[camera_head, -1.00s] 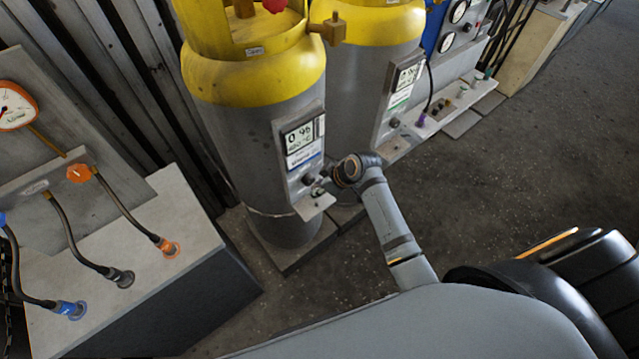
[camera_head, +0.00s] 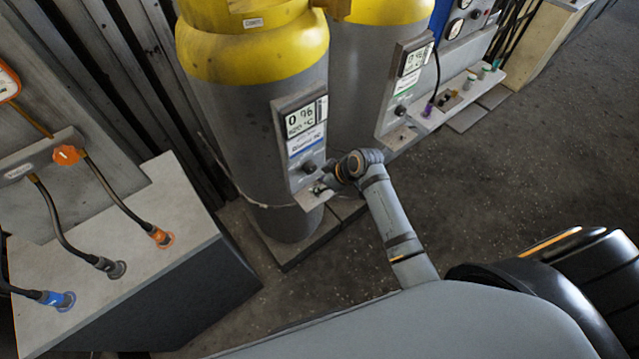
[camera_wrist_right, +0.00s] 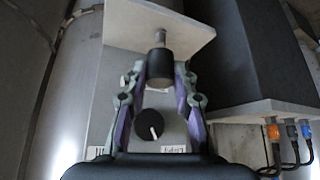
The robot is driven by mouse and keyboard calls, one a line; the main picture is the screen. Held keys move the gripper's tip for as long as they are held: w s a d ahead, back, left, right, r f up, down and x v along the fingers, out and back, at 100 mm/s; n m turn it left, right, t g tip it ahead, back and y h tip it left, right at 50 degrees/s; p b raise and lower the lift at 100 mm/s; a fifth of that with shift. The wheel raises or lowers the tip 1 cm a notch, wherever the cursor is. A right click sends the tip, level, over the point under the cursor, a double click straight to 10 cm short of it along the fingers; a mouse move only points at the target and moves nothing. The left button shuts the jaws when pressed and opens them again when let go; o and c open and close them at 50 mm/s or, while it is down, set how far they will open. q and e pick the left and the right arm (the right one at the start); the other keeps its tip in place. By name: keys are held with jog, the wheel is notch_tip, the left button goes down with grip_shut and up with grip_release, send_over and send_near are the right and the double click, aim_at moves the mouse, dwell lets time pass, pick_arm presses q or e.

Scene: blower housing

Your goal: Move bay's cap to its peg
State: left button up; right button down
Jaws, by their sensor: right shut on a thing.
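My right gripper (camera_wrist_right: 160,78) is shut on a small dark cap (camera_wrist_right: 160,64), with one finger on each side of it. The cap is lined up with a short metal peg (camera_wrist_right: 160,38) by a pale shelf (camera_wrist_right: 130,22) in the wrist view. Whether the cap is seated on the peg or only touching it I cannot tell. In the head view my right gripper (camera_head: 326,184) is at the small shelf (camera_head: 312,199) below the panel of the nearer yellow-topped cylinder (camera_head: 235,130); the cap is too small to make out there. My left gripper is not in view.
A black knob (camera_wrist_right: 150,124) is on the panel close to the fingers. A second cylinder (camera_head: 355,90) stands behind right. A bench (camera_head: 180,200) with orange, black and blue hose connectors is at left. Dark floor (camera_head: 520,170) is open at right.

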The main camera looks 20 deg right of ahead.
jog(key=shift+f+b, duration=0.4)
jog(key=shift+f, duration=1.15)
jog(key=c, duration=1)
grip_release()
jog(key=v, duration=1.2)
